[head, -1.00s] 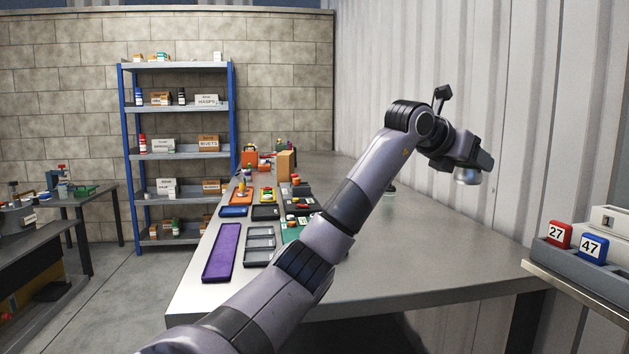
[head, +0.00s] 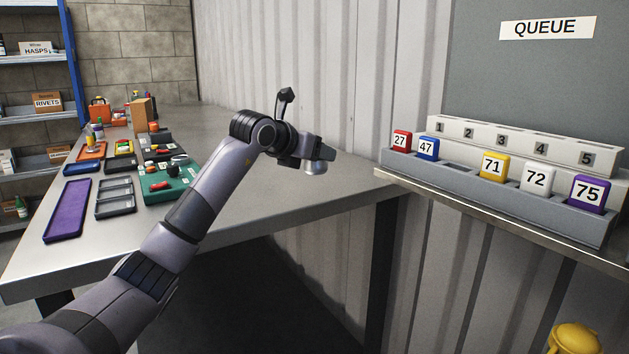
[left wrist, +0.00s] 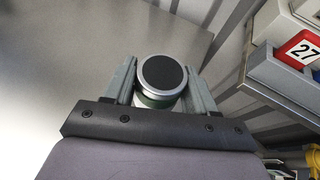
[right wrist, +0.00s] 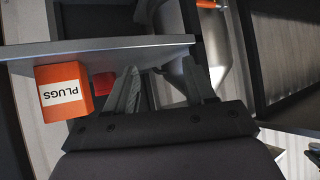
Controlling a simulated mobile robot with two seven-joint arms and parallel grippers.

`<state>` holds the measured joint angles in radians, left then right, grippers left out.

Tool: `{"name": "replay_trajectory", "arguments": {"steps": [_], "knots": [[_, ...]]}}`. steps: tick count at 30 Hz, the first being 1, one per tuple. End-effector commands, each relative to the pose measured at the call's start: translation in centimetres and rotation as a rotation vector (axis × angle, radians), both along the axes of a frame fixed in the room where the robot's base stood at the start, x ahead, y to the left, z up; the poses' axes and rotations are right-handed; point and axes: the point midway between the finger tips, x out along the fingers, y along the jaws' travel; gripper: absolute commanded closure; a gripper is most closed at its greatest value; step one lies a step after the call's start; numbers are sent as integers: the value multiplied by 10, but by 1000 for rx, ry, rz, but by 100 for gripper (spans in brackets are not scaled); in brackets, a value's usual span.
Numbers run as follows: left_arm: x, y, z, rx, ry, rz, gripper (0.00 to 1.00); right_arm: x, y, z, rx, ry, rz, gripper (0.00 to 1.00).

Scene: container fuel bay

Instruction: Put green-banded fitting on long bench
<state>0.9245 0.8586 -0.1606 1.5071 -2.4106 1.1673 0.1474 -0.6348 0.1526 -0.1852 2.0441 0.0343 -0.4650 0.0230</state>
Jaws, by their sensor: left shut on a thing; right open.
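The green-banded fitting (left wrist: 164,74) is a short silver cylinder with a dark round end; a sliver of its green band shows in the left wrist view. My left gripper (head: 312,166) is shut on it, with one finger on each side. The long grey bench (head: 255,200) runs along that wall. My right gripper (right wrist: 160,84) is open and empty; only the right wrist view shows it.
Purple (head: 67,210), grey and green trays (head: 168,181) fill the bench's left side; its right part is bare. A queue rack (head: 500,202) with numbered blocks stands at right.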

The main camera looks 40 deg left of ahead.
Motion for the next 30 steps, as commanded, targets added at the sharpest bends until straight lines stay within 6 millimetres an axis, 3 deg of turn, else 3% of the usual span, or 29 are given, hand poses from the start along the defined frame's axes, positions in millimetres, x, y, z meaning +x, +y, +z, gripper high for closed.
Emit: {"name": "replay_trajectory", "arguments": {"steps": [7,14,25,26,27,28,30], "knots": [[0,0,-19,0,-1,0,78,3,4,5,4,-16,9,46],[0,-1,-49,-2,-1,-1,78,8,10,5,6,-31,21,46],[0,0,-53,0,-3,0,78,10,14,10,13,-48,29,46],[0,0,-54,0,-1,0,41,11,14,10,12,-49,30,46],[0,0,-53,0,-1,-1,28,10,14,11,12,-47,30,46],[0,0,-53,0,-1,-1,18,10,14,11,11,-47,29,46],[0,0,-53,0,-1,-1,17,10,14,11,12,-46,28,46]]}}
